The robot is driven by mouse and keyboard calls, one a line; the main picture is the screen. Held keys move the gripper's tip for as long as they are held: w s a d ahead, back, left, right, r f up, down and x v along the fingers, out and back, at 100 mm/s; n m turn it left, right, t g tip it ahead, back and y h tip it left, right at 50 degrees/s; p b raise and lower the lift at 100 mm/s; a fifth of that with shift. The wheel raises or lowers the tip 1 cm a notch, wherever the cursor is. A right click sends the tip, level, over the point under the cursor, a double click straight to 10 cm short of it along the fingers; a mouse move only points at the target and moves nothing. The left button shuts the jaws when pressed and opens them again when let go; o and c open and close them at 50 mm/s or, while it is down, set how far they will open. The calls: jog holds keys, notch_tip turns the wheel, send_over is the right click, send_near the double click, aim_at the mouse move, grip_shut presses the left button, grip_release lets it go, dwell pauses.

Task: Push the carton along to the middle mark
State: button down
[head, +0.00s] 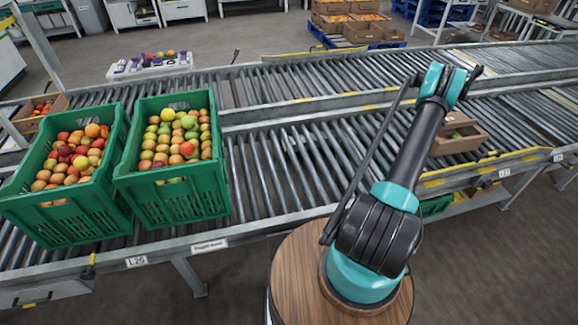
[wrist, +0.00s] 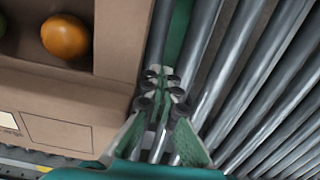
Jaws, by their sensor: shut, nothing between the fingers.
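The brown cardboard carton (head: 458,146) lies on the near roller conveyor at the right of the head view, partly behind my arm. In the wrist view the carton (wrist: 70,103) fills the left side, with an orange tomato and part of a dark green one inside. My gripper (wrist: 166,78) is shut and empty, low over the rollers, beside the carton's right wall. I cannot tell if it touches the wall. My fingertips are hidden in the head view. A green strip (wrist: 178,32) runs along the rollers beyond the fingertips; I cannot tell whether it is the middle mark.
Yellow-marked rails edge the conveyors. A white tray (head: 150,68) of produce sits at the back left.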

jog(key=shift+w+d, duration=0.2)
jog(key=shift+d, duration=0.65)
jog(key=shift+w+d, duration=0.15)
jog(key=shift+d, duration=0.7)
jog(key=shift+s+a, duration=0.3)
jog(key=shift+a, duration=1.1)
jog(key=shift+s+a, duration=0.25)
jog(key=shift+a, duration=1.15)
jog(key=shift+s+a, duration=0.3)
jog(key=shift+a, duration=1.1)
jog(key=shift+r, duration=0.1)
notch_tip(320, 180, up, 12)
